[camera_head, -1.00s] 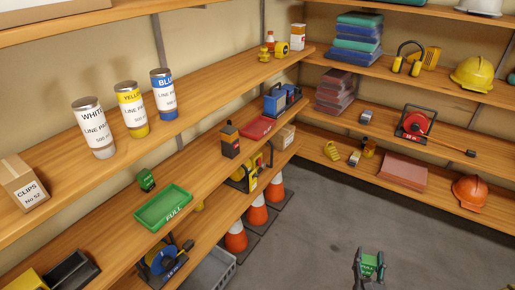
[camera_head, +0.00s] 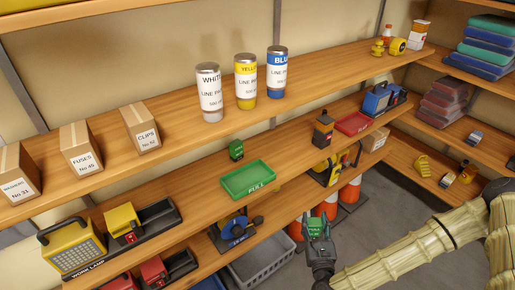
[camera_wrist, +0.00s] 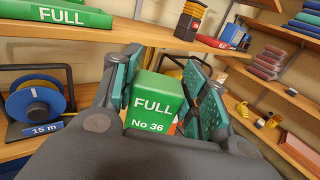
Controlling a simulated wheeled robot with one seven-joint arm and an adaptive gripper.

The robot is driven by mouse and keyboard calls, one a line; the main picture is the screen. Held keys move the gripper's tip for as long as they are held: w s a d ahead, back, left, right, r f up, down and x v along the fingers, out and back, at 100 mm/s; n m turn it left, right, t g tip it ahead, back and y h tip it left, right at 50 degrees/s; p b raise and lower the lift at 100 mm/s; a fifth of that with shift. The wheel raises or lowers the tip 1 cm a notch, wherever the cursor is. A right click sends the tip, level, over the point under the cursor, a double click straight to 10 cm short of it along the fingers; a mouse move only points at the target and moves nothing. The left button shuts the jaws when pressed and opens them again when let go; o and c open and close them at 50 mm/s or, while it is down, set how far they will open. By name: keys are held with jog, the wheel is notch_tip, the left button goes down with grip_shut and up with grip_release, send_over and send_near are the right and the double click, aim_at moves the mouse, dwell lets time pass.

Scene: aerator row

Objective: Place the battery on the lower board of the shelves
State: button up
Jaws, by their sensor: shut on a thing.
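My gripper (camera_head: 318,222) is shut on a green battery (camera_head: 315,228). In the wrist view the battery (camera_wrist: 157,102) sits between the jaws, and its face reads "FULL No 36". The gripper is in front of the left shelves, over the floor and apart from the boards.
A grey crate (camera_head: 262,262) and orange cones (camera_head: 349,192) stand beneath the lower board. Paint tins (camera_head: 245,82) and cartons (camera_head: 82,148) stand on the board above the tray. A bare stretch of lower board lies between the reel and the yellow-black tool.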

jog(key=w+a+r+n+g+y+b, duration=0.2)
jog(key=w+a+r+n+y+b, duration=0.25)
jog(key=r, duration=0.25)
jog(key=w+a+r+n+g+y+b, duration=0.2)
jog(key=w+a+r+n+y+b, duration=0.1)
jog(key=w+a+r+y+b, duration=0.25)
jog(key=shift+f+p+x, duration=0.45)
jog(key=shift+p+x, duration=0.9)
jog(key=shift+x, duration=1.1)
jog(key=shift+f+p+x, duration=0.4)
jog(key=shift+p+x, duration=1)
jog(key=shift+x, duration=1.05)
jog(key=shift+f+p+x, duration=0.45)
jog(key=shift+p+x, duration=0.9)
jog(key=shift+x, duration=1.1)
jog(key=shift+d, duration=0.15)
jog(key=shift+f+b, duration=0.7)
jog(key=shift+b, duration=0.25)
jog(key=o, duration=1.4)
